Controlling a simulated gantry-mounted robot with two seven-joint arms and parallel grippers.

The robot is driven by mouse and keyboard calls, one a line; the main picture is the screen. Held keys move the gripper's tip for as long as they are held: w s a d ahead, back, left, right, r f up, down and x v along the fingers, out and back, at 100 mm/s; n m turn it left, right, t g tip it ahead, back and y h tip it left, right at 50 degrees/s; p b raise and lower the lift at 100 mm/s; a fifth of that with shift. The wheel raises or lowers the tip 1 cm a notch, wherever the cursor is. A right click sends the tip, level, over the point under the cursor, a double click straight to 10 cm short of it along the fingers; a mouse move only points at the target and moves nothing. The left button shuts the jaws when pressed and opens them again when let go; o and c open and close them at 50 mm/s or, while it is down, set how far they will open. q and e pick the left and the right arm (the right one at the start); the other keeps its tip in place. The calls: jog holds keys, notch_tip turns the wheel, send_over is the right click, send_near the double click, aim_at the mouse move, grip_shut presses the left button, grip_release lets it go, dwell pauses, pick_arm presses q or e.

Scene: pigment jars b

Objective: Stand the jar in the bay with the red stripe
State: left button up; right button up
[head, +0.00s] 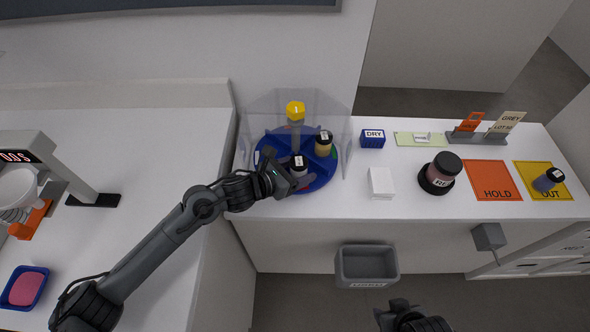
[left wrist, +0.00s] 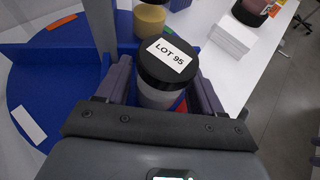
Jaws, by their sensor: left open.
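A jar with a black lid marked LOT 95 (left wrist: 165,62) stands upright in a bay of the round blue turntable (head: 262,174). It also shows in the head view (head: 299,162). My left gripper (left wrist: 152,88) is open, with one finger on each side of this jar; I cannot tell whether they touch it. A bit of red (left wrist: 183,106) shows at the blue floor beside the jar, mostly hidden by jar and finger. Orange (left wrist: 61,22) and white (left wrist: 28,125) stripes mark other bays. My right gripper (head: 398,312) is partly in view at the bottom edge, its jaws unclear.
A yellow-brown jar (head: 323,144) stands in another bay. Clear panels and a yellow-topped post (head: 295,112) rise around and within the turntable. Rightward are a DRY box (head: 373,138), white block (head: 381,182), dark-lidded jar (head: 446,166), HOLD mat (head: 492,180) and OUT mat (head: 530,172).

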pick_arm(q)
jog(key=shift+a+r+p, duration=0.1)
jog(key=shift+r+p, duration=0.15)
jog(key=shift+p, duration=0.05)
jog(key=v, duration=1.1)
jog(key=shift+s+a+r+p, duration=0.15)
jog(key=shift+s+a+p, duration=0.15)
jog(key=shift+p, duration=0.15)
jog(key=shift+d, duration=0.1)
